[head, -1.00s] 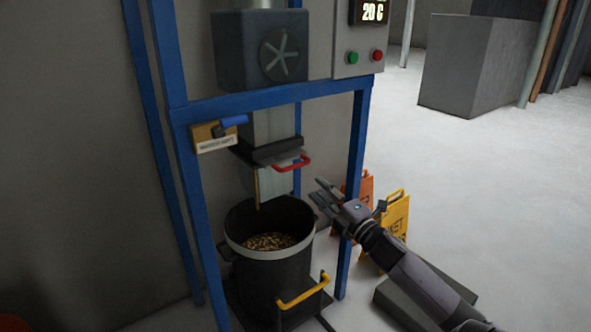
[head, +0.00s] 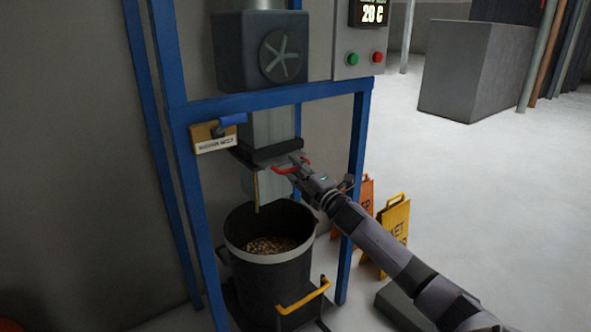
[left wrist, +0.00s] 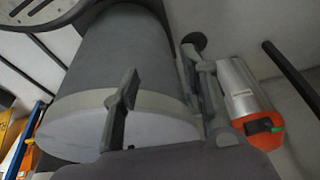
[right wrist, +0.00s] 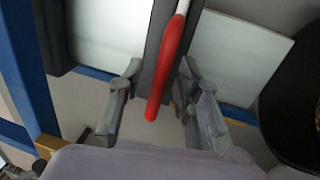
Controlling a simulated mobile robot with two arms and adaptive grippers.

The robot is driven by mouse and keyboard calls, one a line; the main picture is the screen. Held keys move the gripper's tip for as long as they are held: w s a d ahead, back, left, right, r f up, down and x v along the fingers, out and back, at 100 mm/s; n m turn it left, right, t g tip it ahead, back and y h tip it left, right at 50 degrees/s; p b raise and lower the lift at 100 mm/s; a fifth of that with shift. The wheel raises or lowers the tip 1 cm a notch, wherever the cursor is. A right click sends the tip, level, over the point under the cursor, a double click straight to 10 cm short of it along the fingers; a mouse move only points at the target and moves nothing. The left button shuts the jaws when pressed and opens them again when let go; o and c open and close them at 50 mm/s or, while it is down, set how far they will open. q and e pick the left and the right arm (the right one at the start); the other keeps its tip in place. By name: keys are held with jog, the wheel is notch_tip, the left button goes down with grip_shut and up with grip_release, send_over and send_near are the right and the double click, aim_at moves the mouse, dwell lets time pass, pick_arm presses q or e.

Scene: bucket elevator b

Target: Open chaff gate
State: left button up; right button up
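The chaff gate shows as a dark slide frame (head: 268,153) under the grey chute, with a red bar handle (head: 292,163) at its front. My right gripper (head: 286,169) is at this handle. In the right wrist view the red handle (right wrist: 170,65) lies between the two fingers of my right gripper (right wrist: 158,78). The fingers are apart, with a gap visible on the left side of the handle. My left gripper (left wrist: 160,68) shows only in its wrist view, with its fingers spread and nothing clearly held.
A black bucket (head: 270,275) with grain-like contents stands below the chute. A blue frame post (head: 355,200) stands right of the chute, near my right arm. A blue lever (head: 232,120) sits left of the chute. Yellow and orange floor signs (head: 395,235) stand at right.

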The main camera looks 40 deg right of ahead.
grip_shut()
dwell(0.3)
dwell(0.6)
